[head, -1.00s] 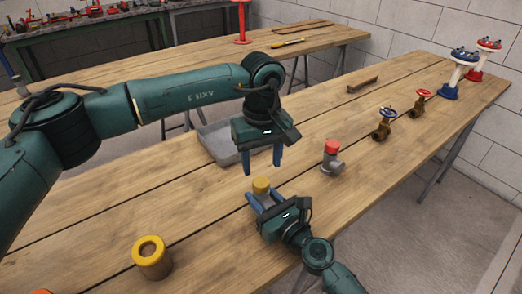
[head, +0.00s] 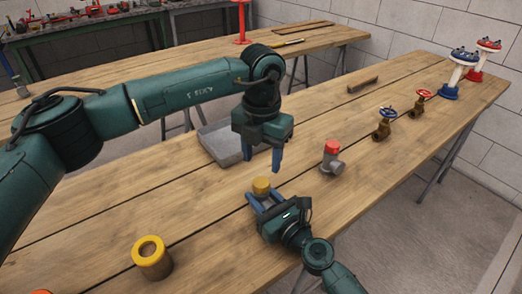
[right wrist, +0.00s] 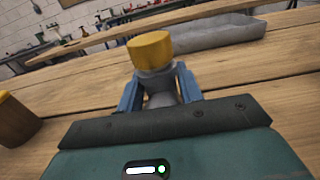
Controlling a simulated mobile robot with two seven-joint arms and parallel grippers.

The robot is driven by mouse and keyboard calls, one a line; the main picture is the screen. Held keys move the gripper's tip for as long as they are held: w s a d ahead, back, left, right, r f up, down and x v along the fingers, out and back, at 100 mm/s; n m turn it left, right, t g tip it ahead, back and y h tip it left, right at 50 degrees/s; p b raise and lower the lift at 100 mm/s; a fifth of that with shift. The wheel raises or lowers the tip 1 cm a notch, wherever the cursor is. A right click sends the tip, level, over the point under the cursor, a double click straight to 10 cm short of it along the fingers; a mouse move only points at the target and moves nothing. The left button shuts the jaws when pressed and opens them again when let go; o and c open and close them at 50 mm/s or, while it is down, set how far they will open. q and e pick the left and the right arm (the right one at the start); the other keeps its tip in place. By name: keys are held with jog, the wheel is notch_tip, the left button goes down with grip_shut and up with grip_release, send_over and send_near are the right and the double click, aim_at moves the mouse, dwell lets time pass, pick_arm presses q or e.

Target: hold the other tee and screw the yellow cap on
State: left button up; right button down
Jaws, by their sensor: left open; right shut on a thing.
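The yellow cap (head: 261,186) sits on top of a grey tee, which is mostly hidden in the head view. In the right wrist view the yellow cap (right wrist: 151,51) is on the upright grey tee (right wrist: 161,91). I cannot tell how far it is threaded. My right gripper (head: 263,199) is shut on this tee, with its blue fingers either side of the body. My left gripper (head: 261,162) is open and empty, pointing down just above the cap and apart from it. Another grey tee (head: 333,166) with a red cap (head: 332,147) stands to the right.
A grey tray (head: 218,147) lies behind the left gripper. A brown cylinder with a yellow ring top (head: 152,258) stands at the front left. Brass valves with a blue handwheel (head: 385,124) and a red handwheel (head: 420,102) stand to the right. The wooden bench (head: 200,222) is clear between them.

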aim_at(261, 182)
pick_arm(q)
jog(key=n, duration=0.4)
jog(key=shift+r+n, duration=0.1)
jog(key=shift+n, duration=0.2)
jog(key=n, duration=0.4)
jog(key=shift+r, duration=0.15)
jog(key=n, duration=0.4)
jog(key=shift+r, duration=0.1)
jog(key=n, duration=0.5)
jog(key=shift+a+r, duration=0.1)
jog(key=shift+f, duration=4)
